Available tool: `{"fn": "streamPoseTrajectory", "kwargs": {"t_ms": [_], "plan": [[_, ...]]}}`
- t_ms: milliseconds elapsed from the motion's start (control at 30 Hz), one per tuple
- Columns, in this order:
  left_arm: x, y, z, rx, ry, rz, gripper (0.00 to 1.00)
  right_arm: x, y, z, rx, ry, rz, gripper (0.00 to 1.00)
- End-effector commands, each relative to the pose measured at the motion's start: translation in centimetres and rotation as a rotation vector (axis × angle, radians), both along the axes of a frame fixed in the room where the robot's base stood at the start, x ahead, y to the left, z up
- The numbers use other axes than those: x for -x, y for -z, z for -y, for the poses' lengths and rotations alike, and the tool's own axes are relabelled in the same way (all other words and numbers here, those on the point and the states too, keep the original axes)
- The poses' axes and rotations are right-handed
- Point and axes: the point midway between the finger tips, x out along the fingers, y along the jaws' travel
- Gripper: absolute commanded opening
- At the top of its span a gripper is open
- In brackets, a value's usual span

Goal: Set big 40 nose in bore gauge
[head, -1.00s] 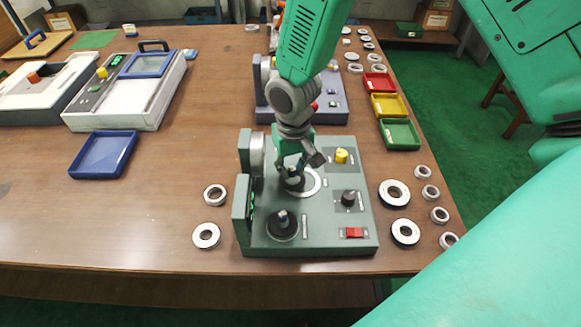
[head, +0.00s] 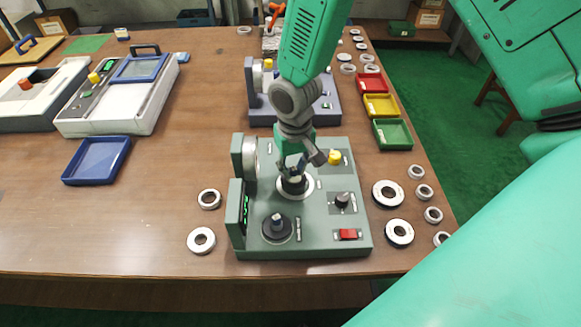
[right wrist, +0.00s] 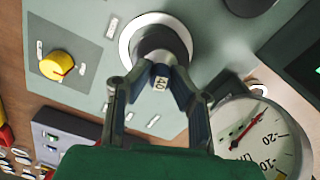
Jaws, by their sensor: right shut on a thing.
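The bore gauge (head: 318,240) is a grey-green bench unit with a dial, knobs and a red switch. My right gripper (head: 293,172) is over its white ring seat. In the right wrist view the fingers (right wrist: 158,92) are shut on the neck of the big 40 nose (right wrist: 160,82), a dark stepped plug marked 40. The nose (head: 293,187) is upright and centred within the white seat ring (right wrist: 128,50). How deep it sits is hidden. Another black nose with a grey stem (head: 277,229) stands at the gauge's front left. My left gripper is out of view.
Metal rings lie left (head: 201,240) and right (head: 388,194) of the gauge. Red, yellow and green trays (head: 392,134) line the right side. A second, blue-grey gauge (head: 325,104) stands behind. A blue tray (head: 97,160) lies left, with bare table between.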

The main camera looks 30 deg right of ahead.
Motion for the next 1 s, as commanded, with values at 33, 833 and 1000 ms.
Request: {"fn": "streamPoseTrajectory", "kwargs": {"t_ms": [33,833,1000], "plan": [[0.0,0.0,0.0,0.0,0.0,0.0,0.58,0.0,0.1,0.1,-0.001,0.001,0.0,0.0],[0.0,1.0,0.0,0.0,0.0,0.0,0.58,0.0,1.8,-0.1,0.001,0.0,0.001,0.0],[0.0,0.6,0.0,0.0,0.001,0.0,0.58,0.0,1.5,0.0,0.0,0.0,0.001,0.0]]}}
